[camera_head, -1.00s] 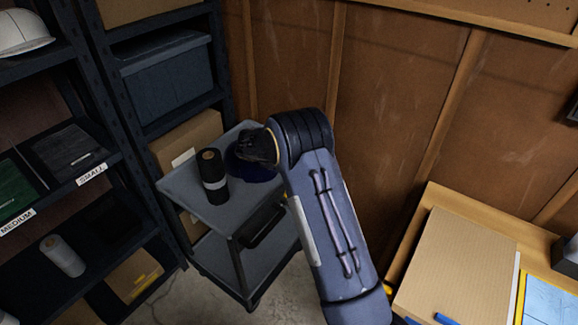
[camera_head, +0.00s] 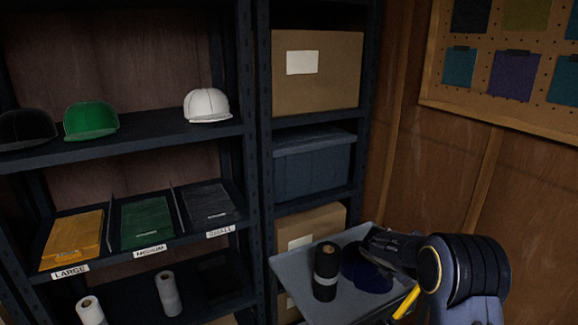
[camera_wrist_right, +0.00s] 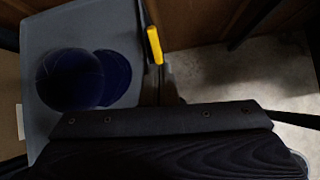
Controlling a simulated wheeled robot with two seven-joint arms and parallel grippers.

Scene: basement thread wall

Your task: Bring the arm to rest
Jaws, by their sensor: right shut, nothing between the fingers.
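My right arm comes in at the lower right of the head view. Its dark right gripper (camera_head: 380,248) points left over the cart's top and is shut and empty. It overlaps the dark blue cap (camera_head: 366,274) in the picture and partly hides it. The cap also shows in the right wrist view (camera_wrist_right: 70,80), lying on the grey cart top, apart from the dark gripper housing that fills the bottom of that view. My left gripper is in neither view.
The grey cart (camera_head: 292,272) also carries a black roll (camera_head: 326,270). Shelves at left hold black, green and white caps (camera_head: 208,104), folded shirts (camera_head: 147,222) and light rolls (camera_head: 169,293). Boxes (camera_head: 317,70) fill the middle rack. A pegboard (camera_head: 460,85) hangs on the right wall.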

